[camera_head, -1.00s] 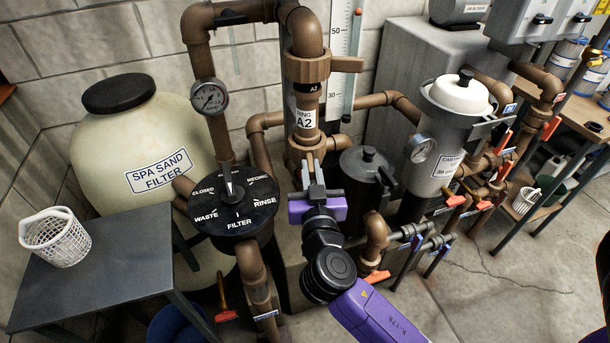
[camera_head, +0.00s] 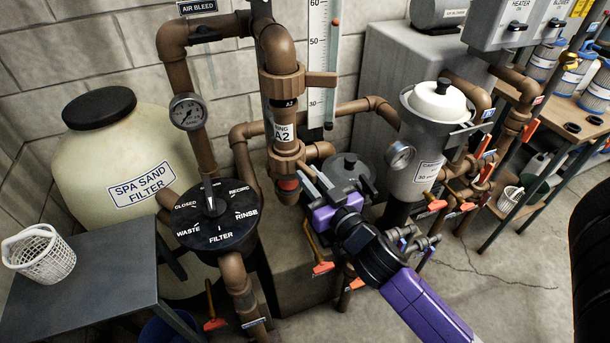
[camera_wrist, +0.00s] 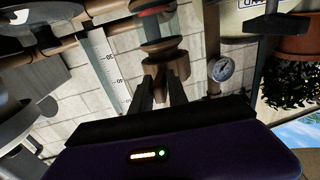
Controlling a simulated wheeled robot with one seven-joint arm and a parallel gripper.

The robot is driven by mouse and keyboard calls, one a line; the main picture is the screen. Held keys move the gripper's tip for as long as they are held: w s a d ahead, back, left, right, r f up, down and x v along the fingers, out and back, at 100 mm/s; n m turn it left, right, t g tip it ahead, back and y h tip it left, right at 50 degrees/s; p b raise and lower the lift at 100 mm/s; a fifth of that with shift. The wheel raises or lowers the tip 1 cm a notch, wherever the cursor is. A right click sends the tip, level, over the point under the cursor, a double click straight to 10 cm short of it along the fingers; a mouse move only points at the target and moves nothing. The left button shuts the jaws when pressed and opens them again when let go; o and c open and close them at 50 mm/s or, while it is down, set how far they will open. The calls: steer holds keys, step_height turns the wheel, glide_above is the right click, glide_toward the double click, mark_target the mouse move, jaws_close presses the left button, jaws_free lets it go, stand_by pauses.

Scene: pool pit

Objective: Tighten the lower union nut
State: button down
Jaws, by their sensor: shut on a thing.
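The lower union nut (camera_head: 286,156) is a brown collar on the upright pipe below the "RING A2" label. In the wrist view the brown nut (camera_wrist: 163,47) shows just beyond my fingers, with its lug between them. My gripper (camera_head: 306,172), on a purple wrist, reaches it from the front right. In the wrist view my gripper's (camera_wrist: 161,92) two dark fingers are shut on the lug. In the head view the fingers and wrist hide most of the lug. A red part (camera_head: 288,184) shows on the pipe just below the nut.
The upper union nut (camera_head: 283,84), with a lug pointing right, sits above. The multiport valve (camera_head: 215,214) stands left, and a grey lidded pot (camera_head: 350,170) close behind my wrist. The cartridge filter (camera_head: 425,145) and orange-handled valves stand right. Open floor (camera_head: 500,275) lies front right.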

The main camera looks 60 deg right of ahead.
steer(key=shift+s+d+f+p, duration=0.15)
steer(key=shift+d+p, duration=0.3)
steer(key=shift+d, duration=0.35)
steer(key=shift+s+d+p, duration=0.2)
steer(key=shift+d+p, duration=0.3)
steer(key=shift+d, duration=0.25)
steer(key=shift+s+d+f+p, duration=0.15)
steer(key=shift+d+p, duration=0.3)
steer(key=shift+d, duration=0.35)
steer(key=shift+d+r, duration=0.1)
steer(key=c, duration=1.4)
jaws_free()
steer(key=shift+w+d, duration=0.1)
steer(key=shift+w, duration=0.05)
steer(key=shift+c, duration=0.2)
steer(key=b+v, duration=0.2)
steer(key=v, duration=0.6)
steer(key=shift+w+a, duration=0.25)
steer(key=shift+a, duration=0.05)
